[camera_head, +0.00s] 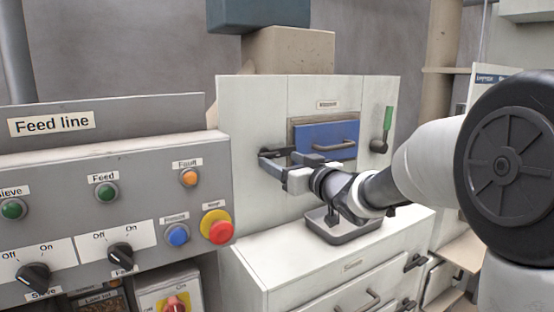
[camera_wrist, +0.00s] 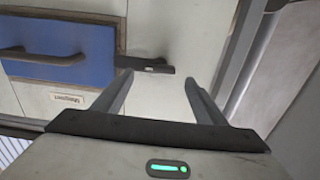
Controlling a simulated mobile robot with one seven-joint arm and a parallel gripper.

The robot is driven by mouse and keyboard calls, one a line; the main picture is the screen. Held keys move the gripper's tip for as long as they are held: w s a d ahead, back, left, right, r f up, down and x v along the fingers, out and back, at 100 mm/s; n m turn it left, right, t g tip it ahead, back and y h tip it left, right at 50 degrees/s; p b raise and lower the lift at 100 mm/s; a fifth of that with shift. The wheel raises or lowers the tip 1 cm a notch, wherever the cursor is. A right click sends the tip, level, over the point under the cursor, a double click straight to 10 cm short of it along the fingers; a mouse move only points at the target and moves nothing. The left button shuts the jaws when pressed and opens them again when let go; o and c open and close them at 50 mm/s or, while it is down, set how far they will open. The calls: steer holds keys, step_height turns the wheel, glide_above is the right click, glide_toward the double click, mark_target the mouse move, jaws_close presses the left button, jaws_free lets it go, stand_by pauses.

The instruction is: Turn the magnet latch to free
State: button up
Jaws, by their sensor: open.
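The blue magnet drawer front (camera_head: 326,139) with a grey bar handle is set in the pale cabinet; it also shows in the wrist view (camera_wrist: 85,52). A dark latch handle (camera_wrist: 146,69) sits beside the drawer in the wrist view, its bar lying crosswise ahead of my fingertips. My gripper (camera_head: 276,158) is open at the left edge of the drawer in the head view and largely hides this latch there. In the wrist view my gripper (camera_wrist: 158,79) has its fingers apart, with the bar between and beyond their tips. Contact cannot be told.
A green-handled lever (camera_head: 388,119) is on the cabinet, right of the drawer. A grey tray (camera_head: 342,237) lies on the white ledge below my arm. The Feed line panel (camera_head: 140,185) with knobs and a red button stands close at left.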

mark_target(271, 155)
steer(key=x, duration=0.5)
steer(key=shift+w+a, duration=0.1)
steer(key=shift+w, duration=0.05)
steer(key=c, duration=1.1)
steer(key=shift+o, duration=0.2)
